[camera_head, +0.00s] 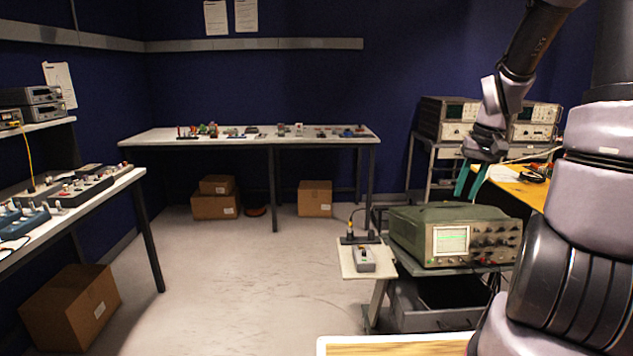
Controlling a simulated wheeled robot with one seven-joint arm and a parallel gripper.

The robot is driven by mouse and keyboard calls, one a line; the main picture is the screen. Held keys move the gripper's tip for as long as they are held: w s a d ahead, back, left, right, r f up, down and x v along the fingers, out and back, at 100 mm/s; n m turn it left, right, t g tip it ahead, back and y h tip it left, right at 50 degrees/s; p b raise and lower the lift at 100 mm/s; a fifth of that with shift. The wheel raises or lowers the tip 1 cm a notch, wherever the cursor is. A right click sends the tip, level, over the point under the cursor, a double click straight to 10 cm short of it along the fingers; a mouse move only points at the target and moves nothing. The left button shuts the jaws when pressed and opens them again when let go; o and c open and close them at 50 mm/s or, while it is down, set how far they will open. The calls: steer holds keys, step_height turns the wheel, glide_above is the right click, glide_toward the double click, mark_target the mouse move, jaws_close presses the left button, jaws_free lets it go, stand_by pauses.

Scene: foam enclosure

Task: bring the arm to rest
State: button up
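My arm rises at the right side of the head view, bends at the top right and reaches down away from me. My gripper (470,182) hangs at its end with teal fingers pointing down. The two fingers stand apart with a gap between them, and nothing shows in that gap. The gripper is above and behind the green oscilloscope (440,225) in the picture, apart from it as far as I can see.
The oscilloscope stands on a dark cart with a small side shelf (352,262). A wooden-topped table (520,188) and stacked instruments (447,118) are behind the gripper. A long bench (250,140) runs along the back wall. The middle floor (240,270) is clear.

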steer(key=s+a+r+t, duration=0.2)
steer(key=s+a+r, duration=0.4)
steer(key=s+r, duration=0.2)
steer(key=s+a+r+m+t, duration=0.1)
steer(key=s+a+r+t, duration=0.2)
steer(key=s+a+r, duration=0.3)
step_height(320, 180, up, 5)
steer(key=shift+s+r+t+y, duration=0.1)
steer(key=shift+s+t+y, duration=0.25)
steer(key=shift+s, duration=0.75)
steer(key=shift+w+d, duration=0.1)
steer(key=shift+d, duration=0.05)
